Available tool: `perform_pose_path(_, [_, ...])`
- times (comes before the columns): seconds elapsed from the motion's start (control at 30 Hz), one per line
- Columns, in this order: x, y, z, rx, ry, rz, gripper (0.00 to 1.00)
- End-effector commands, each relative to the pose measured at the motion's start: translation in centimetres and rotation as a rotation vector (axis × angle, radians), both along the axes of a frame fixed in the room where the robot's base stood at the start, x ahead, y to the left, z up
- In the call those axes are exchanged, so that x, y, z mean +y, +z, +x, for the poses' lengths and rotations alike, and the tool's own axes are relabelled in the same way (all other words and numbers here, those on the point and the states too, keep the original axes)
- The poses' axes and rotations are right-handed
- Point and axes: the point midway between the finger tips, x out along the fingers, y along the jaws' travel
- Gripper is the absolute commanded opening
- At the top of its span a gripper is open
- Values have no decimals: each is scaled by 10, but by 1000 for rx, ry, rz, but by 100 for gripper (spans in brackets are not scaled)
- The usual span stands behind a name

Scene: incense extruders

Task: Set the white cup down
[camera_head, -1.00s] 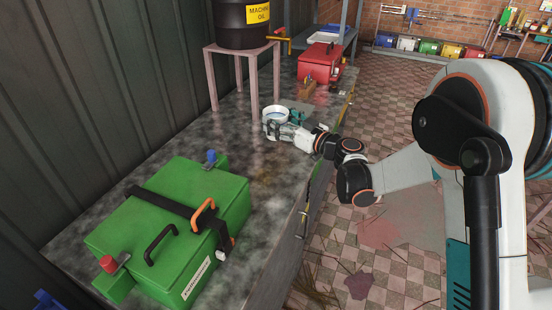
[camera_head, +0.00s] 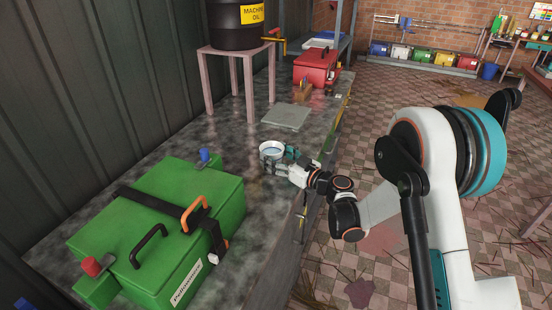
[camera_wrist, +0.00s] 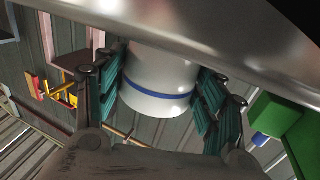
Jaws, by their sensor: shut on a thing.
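The white cup (camera_head: 264,150) is upright over the dark grey bench, pale blue inside. In the wrist view the white cup (camera_wrist: 158,78) has a blue band and sits between teal finger pads on both sides. My gripper (camera_head: 279,157) is shut on it, reaching in from the right; its fingers also show in the wrist view (camera_wrist: 162,97). The bench surface (camera_wrist: 215,28) appears upside down at the top of the wrist view, close against the cup's base end. I cannot tell whether the base touches it.
A flat grey plate (camera_head: 287,116) lies behind the cup, near a stand with a black oil drum (camera_head: 236,24). A large green box (camera_head: 160,225) stands in front on the left. A red box (camera_head: 316,66) is at the back.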

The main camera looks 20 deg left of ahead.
Motion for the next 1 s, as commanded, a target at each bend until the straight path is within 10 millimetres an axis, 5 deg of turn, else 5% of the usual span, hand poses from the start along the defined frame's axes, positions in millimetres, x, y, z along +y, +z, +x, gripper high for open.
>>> perform_pose_path(0.27, [0, -1, 0, 0, 0, 1, 22])
perform_pose_path(0.3, [0, -2, 0, 0, 0, 0, 69])
perform_pose_path(0.4, [0, -1, 0, 0, 0, 0, 85])
perform_pose_path(0.83, [0, 3, 0, 0, 0, 0, 85])
perform_pose_path(1.0, [-22, 3, -9, 0, -3, 0, 85])
